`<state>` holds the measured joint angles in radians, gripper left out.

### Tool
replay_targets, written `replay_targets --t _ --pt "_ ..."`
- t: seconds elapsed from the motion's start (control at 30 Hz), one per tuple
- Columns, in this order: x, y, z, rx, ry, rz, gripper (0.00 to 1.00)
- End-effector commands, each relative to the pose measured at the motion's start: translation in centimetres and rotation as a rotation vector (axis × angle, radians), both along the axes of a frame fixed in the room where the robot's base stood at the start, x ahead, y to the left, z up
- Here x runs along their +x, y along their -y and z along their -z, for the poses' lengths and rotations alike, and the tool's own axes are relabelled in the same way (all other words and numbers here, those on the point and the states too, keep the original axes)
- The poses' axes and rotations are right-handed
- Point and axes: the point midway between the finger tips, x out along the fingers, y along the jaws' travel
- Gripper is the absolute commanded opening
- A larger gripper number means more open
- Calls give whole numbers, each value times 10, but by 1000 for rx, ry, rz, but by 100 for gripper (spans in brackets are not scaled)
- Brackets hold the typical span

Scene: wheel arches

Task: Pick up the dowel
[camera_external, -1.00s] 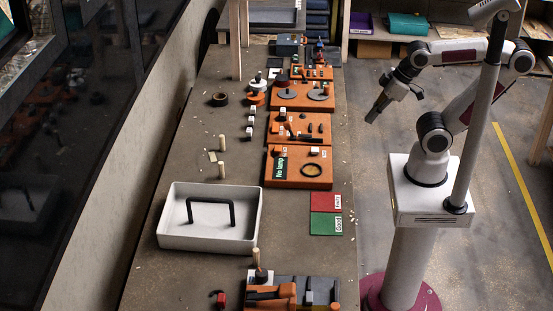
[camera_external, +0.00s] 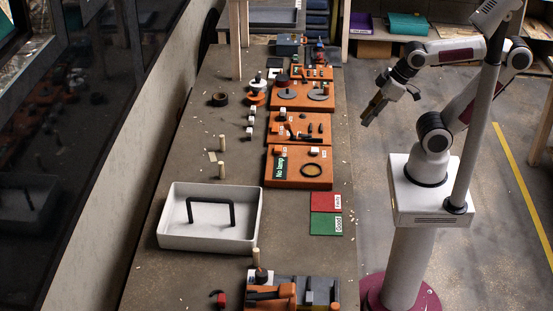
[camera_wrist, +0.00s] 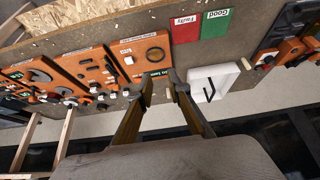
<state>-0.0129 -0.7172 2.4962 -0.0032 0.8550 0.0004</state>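Several short pale wooden dowels stand upright on the workbench in the external view. One dowel (camera_external: 222,142) and a second dowel (camera_external: 221,170) stand behind the white tray. A third dowel (camera_external: 256,257) stands in front of the tray, by the orange and grey fixtures. My gripper (camera_external: 368,120) hangs off the bench's right side, well away from all of them. In the wrist view my gripper (camera_wrist: 163,80) has its two fingers apart with nothing held between them. A small pale upright piece near the fingers in that view looks like a dowel, but is too small to be sure.
The white tray (camera_external: 170,238) holds a black handle-shaped part. Orange fixture boards (camera_external: 298,178) line the bench's right side. The red card (camera_external: 325,202) and green card (camera_external: 325,225) lie in front of them. Wooden posts stand at the back.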

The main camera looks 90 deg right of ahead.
Motion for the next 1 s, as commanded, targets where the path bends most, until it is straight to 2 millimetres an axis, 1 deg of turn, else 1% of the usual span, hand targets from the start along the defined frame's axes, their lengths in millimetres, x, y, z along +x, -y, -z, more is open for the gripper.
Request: replay_targets --t 0.17,0.47,0.7,1.0 --pt "29 -7 2 -5 29 -30 18" --pt "92 -28 10 -13 109 -101 18" --pt "139 -53 21 -11 177 -161 18" --pt "190 -91 40 -2 257 -241 18"
